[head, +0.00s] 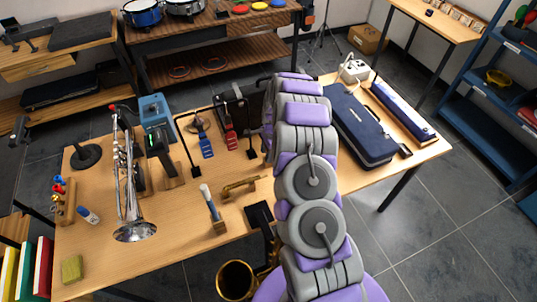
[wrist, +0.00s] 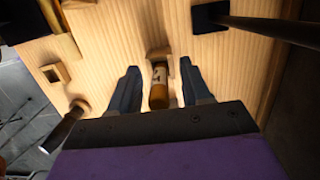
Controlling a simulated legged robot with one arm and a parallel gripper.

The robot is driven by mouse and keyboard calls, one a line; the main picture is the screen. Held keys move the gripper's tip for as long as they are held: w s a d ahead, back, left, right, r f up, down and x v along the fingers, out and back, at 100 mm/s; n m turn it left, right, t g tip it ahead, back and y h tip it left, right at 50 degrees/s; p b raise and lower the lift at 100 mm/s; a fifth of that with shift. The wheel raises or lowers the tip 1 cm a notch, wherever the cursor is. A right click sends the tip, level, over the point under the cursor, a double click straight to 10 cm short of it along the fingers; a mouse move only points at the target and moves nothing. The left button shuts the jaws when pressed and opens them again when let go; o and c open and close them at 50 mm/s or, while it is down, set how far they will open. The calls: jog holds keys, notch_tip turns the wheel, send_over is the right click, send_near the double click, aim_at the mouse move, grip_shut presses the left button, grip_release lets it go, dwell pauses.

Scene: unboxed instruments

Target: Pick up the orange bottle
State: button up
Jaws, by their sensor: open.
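The orange bottle (wrist: 159,88) shows in the wrist view, with an orange-brown body and a pale label with dark marks. It is between the two dark blue-grey fingers of my gripper (wrist: 160,76), with a gap on each side. The fingers are open, and neither visibly touches the bottle. The near end of the bottle is close to the gripper's dark front edge. Whether it stands or lies is hard to tell. In the head view I cannot make out the bottle or my gripper; my arm covers that part of the table.
The wooden table (head: 100,240) holds a silver trumpet (head: 128,190), a dark blue case (head: 360,125) and several small stands. A brass horn bell (head: 236,281) is beside my arm. In the wrist view, a dark rod (wrist: 265,27) crosses the upper right and another (wrist: 65,128) is at left.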

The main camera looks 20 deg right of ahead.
jog(key=shift+a, duration=0.4)
jog(key=shift+c, duration=2)
jog(key=shift+d, duration=0.55)
grip_shut()
jog(key=shift+a, duration=0.25)
